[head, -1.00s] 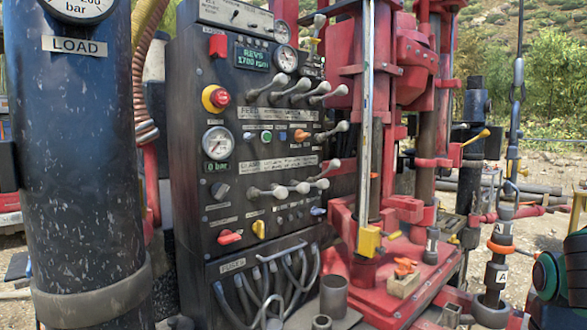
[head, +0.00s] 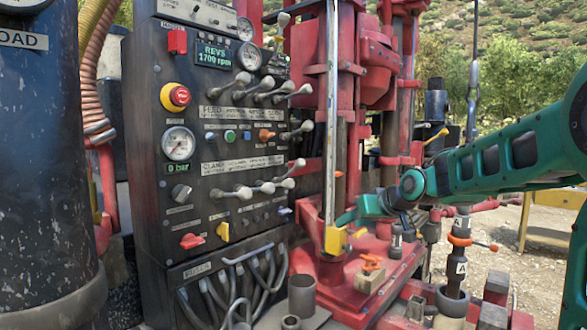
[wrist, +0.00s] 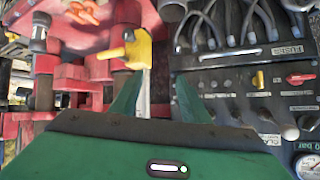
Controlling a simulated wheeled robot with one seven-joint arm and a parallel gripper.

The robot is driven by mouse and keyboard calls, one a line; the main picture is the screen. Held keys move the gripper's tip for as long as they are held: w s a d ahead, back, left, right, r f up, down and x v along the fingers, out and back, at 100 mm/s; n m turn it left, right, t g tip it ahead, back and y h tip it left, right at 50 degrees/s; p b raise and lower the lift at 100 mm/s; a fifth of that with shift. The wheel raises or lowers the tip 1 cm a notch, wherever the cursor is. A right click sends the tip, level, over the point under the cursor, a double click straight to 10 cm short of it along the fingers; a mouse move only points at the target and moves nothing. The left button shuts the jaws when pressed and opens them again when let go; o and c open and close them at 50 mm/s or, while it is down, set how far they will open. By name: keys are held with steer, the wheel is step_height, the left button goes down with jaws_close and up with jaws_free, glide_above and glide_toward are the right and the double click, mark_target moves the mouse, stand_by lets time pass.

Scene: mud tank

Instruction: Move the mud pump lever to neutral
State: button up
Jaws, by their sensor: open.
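The black control panel (head: 150,135) carries several grey-knobbed levers in rows. The upper row (head: 264,89) tilts in differing degrees, a single lever (head: 299,131) sits right of the middle, and a lower row (head: 255,189) lies under the clamp label. The labels are too small to tell which is the mud pump lever. My green gripper (head: 348,217) is right of the panel, in front of the red drill mast, apart from all levers. In the wrist view, my gripper (wrist: 156,100) shows two spread fingers, open, nothing between them but background.
A yellow block (head: 335,241) on the mast stands close to my gripper; it also shows in the wrist view (wrist: 139,50). Hoses (head: 235,285) hang below the panel. A dark load cylinder (head: 45,170) stands at left. Free air lies in front of the panel.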

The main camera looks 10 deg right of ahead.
mark_target(303, 165)
steer(key=w+a+r+n+t+y, duration=0.1)
steer(key=w+a+r+y, duration=0.1)
steer(key=w+r, duration=0.2)
steer(key=w+a+r+n+t+y, duration=0.1)
steer(key=w+a+r+t+y, duration=0.1)
steer(key=w+a+r, duration=0.1)
steer(key=w+a+r+n+t+y, duration=0.1)
steer(key=w+a+r+y, duration=0.1)
steer(key=w+r, duration=0.3)
steer(key=shift+w+a+r+t, duration=0.1)
steer(key=shift+a+r+t, duration=0.05)
steer(key=shift+r, duration=0.25)
steer(key=shift+w+a+r+t, duration=0.1)
steer(key=shift+a+r+t, duration=0.05)
steer(key=shift+r, duration=0.25)
steer(key=x, duration=1)
steer(key=shift+w, duration=0.2)
